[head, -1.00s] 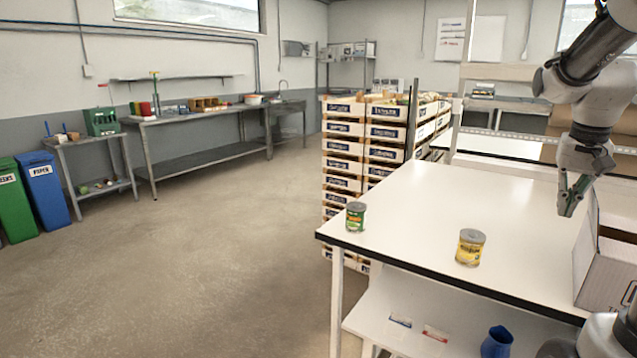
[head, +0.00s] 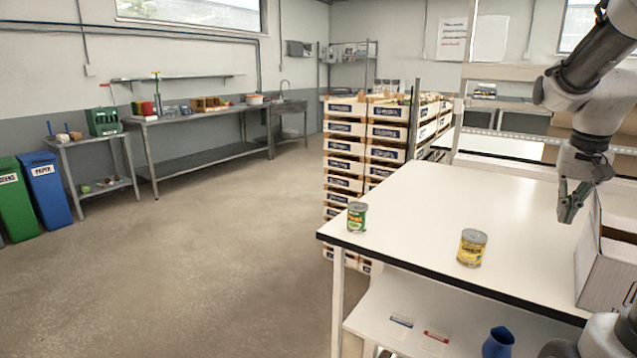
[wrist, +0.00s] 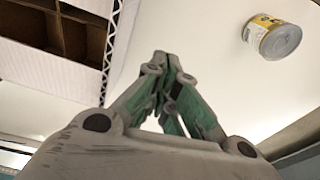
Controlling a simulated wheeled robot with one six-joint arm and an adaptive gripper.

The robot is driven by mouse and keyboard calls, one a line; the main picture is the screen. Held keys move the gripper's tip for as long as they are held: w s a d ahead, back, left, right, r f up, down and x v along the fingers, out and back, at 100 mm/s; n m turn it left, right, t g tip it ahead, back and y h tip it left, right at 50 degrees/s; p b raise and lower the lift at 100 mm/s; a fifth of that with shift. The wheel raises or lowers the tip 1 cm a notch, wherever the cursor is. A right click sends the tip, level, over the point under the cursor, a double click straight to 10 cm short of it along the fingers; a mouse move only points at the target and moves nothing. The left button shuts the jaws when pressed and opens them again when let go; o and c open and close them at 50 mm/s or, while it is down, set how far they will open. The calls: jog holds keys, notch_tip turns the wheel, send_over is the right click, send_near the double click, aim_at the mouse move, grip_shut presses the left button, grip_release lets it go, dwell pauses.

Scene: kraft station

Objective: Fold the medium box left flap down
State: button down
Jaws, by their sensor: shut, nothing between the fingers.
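The white cardboard box (head: 606,272) stands at the right end of the white table and is cut off by the picture edge. A flap on its left side (head: 597,222) appears to stand up. In the wrist view, the box's brown-divided inside (wrist: 70,35) shows at the upper left, with a white panel (wrist: 45,72) and a corrugated edge beside it. My gripper (head: 566,218) is shut and empty, pointing down just left of the box. In the wrist view, its closed fingertips (wrist: 162,58) are apart from the corrugated edge.
A yellow can (head: 472,248) stands near the table's front edge; it also shows in the wrist view (wrist: 272,38). A green can (head: 357,217) stands at the table's left corner. The white tabletop (head: 450,205) is clear between them and the back. Stacked crates (head: 365,150) stand behind.

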jog(key=shift+f, duration=1.2)
dwell(0.4)
jog(key=shift+r, duration=0.1)
notch_tip(320, 180, up, 9)
dwell(0.7)
jog(key=shift+a, duration=0.1)
